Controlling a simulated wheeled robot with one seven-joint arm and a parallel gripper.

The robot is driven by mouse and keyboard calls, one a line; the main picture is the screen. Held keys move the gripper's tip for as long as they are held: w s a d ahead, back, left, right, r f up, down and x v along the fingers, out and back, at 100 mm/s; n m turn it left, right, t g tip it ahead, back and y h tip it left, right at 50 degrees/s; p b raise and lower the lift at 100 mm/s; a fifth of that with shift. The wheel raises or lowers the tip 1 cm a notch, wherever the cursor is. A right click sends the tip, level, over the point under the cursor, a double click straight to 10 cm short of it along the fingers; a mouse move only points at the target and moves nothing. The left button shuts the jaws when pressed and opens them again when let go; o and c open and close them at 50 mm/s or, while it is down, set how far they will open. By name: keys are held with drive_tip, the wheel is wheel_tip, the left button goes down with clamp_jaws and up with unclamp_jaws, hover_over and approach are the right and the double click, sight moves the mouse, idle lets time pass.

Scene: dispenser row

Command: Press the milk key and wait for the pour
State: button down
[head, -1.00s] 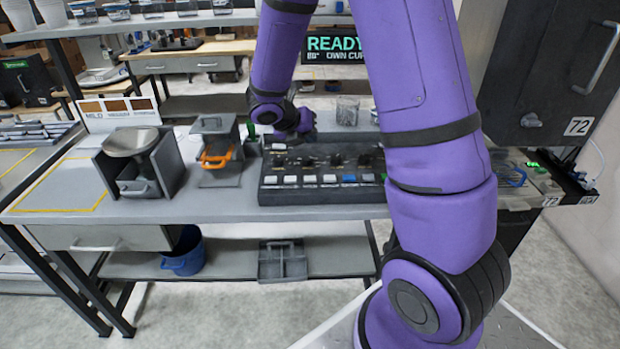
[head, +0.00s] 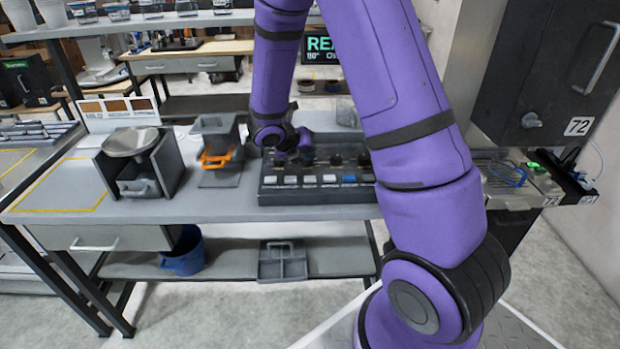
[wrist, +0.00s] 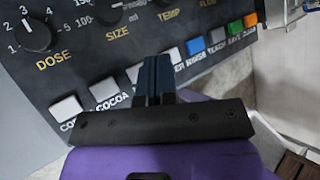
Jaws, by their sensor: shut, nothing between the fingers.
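The black dispenser panel (head: 300,196) on the bench has a row of keys along its front. In the wrist view, a white key (wrist: 67,107) and the cocoa key (wrist: 103,88) are left of my gripper (wrist: 157,65). A white key (wrist: 173,58) and the blue rinse key (wrist: 195,46) are to its right. My gripper is shut and empty, its dark blue fingers over the row between cocoa and that right white key. The fingers hide the key and label there, so I cannot read a milk label or tell contact.
Dose knob (wrist: 37,33) and other dials sit above the keys. A display (head: 320,45) and a clear cup (head: 347,112) stand behind, both partly hidden by my arm. A steel-bowl scale (head: 131,142) and an orange-handled device (head: 216,156) are left of the panel.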

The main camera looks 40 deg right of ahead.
sight(308, 177)
drive_tip(key=shift+f, duration=2.25)
drive_tip(key=shift+f, duration=0.15)
drive_tip(key=shift+f, duration=0.25)
drive_tip(key=shift+f, duration=0.45)
idle(1.1)
drive_tip(key=shift+r, duration=0.9)
drive_tip(key=shift+r, duration=2.5)
